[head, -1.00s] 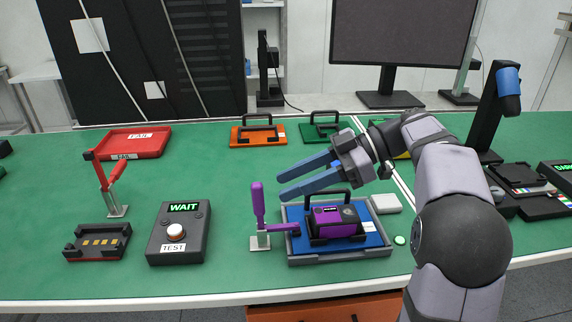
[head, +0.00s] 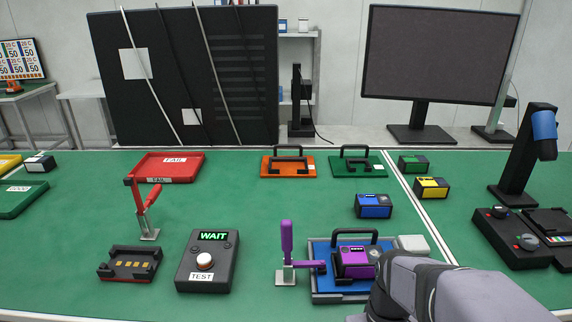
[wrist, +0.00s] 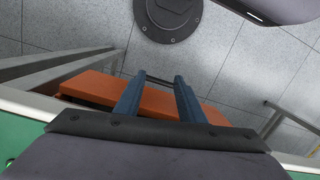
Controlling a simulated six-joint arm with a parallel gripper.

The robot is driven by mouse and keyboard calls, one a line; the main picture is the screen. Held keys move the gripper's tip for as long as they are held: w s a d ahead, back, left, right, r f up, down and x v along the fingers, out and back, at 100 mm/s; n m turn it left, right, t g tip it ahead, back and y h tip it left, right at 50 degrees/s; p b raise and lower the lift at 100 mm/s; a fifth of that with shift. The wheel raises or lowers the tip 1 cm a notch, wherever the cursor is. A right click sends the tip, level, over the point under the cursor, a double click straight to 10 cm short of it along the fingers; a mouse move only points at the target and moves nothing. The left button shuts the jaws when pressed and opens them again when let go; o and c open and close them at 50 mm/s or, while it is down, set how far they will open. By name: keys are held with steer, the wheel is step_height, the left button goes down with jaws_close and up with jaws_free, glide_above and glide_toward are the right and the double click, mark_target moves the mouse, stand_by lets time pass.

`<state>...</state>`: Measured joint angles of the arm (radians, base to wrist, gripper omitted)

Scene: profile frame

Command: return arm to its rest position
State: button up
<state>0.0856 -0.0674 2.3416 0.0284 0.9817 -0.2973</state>
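My arm (head: 440,292) crosses the lower right of the head view, folded back towards me; the gripper is out of that view. In the wrist view my gripper (wrist: 159,76) has its two blue fingers apart with nothing held between them. It points down past the table's front edge, over an orange box-like unit (wrist: 100,86) and the grey tiled floor. A round dark base (wrist: 168,18) stands on the floor ahead of the fingers. In the head view a purple device (head: 354,262) sits on the blue plate, away from the gripper.
A purple toggle clamp (head: 287,245) touches or nearly touches the purple device. The WAIT/TEST box (head: 207,262), a red clamp (head: 145,205), a red FAIL tray (head: 168,169) and blue (head: 373,206) and yellow (head: 431,188) devices stand on the green table. Its middle is clear.

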step_height(320, 180, down, 8)
steer(key=s+a+m+t+b, duration=0.1)
steer(key=s+a+m+b, duration=0.1)
steer(key=b, duration=0.1)
step_height(320, 180, up, 19)
steer(key=p, duration=1.8)
steer(key=shift+d, duration=0.3)
